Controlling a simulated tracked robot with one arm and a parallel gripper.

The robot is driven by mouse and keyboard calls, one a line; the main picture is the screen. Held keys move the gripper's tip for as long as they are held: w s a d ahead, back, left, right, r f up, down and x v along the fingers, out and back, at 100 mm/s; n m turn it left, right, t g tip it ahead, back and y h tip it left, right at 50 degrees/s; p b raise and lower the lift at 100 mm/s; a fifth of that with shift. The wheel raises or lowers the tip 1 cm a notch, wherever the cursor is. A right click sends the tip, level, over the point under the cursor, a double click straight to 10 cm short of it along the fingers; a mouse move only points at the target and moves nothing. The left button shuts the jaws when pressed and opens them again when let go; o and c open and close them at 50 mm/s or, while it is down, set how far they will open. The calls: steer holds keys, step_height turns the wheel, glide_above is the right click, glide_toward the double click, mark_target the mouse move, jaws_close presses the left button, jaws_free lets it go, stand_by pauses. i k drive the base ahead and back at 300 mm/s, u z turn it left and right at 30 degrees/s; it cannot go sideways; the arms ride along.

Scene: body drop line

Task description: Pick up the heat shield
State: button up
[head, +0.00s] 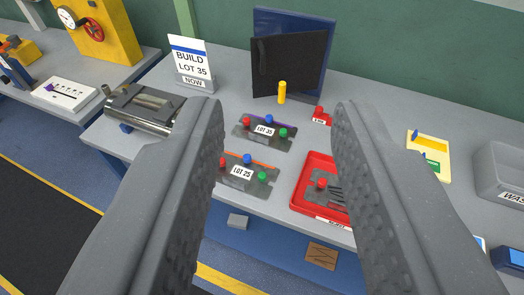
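My gripper (278,112) is open and empty, its two grey fingers reaching over the bench from the near side. Between the fingers lie two grey plates with red, blue and green knobs. The far plate (280,144) has a purple edge and reads LOT 35. The near plate (262,191) has an orange edge and reads LOT 25. A third grey plate (317,195) with a red knob lies in a red tray (312,160), partly hidden by the right finger. No part is labelled heat shield, so I cannot tell which one it is.
A sign (190,65) reads BUILD LOT 35 NOW. A black panel (290,62) leans on a blue board (320,25) behind a yellow peg (282,92). Metal tubes (150,110) lie at left. A yellow tray (440,170) and grey bin (500,160) stand at right.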

mark_target(260, 132)
steer(key=u, duration=0.1)
steer(key=i, duration=1.15)
steer(key=z, duration=0.45)
